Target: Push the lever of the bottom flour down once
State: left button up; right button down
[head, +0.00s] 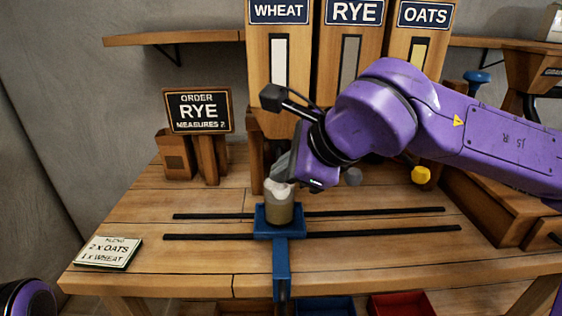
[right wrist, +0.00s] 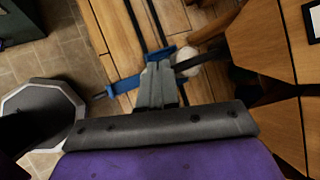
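The wheat dispenser (head: 279,75) stands at the back, left of the rye (head: 350,75) and oats (head: 405,50) dispensers. A card (head: 108,252) reads 2 x oats, then 1 x wheat at the bottom. My right gripper (head: 281,174) is in front of the wheat dispenser, just above a cup (head: 279,211) with pale flour heaped in it. In the right wrist view its fingers (right wrist: 156,82) look together, with nothing visible between them. A dark bar (right wrist: 200,62) lies beside the fingertips; contact is unclear. The wheat lever is not clearly visible in the head view. My left gripper is out of view.
The cup sits on a blue carriage (head: 280,232) across two dark rails (head: 350,235). A grey knob (head: 354,177) and a yellow knob (head: 420,176) stick out to the right. An order sign (head: 198,111) reads rye, measures 2. The front left bench is mostly clear.

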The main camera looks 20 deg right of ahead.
jog(key=shift+r+p, duration=1.6)
jog(key=shift+r, duration=0.35)
notch_tip(320, 180, up, 5)
jog(key=p, duration=0.4)
jog(key=shift+p, duration=0.35)
jog(key=shift+w, duration=0.1)
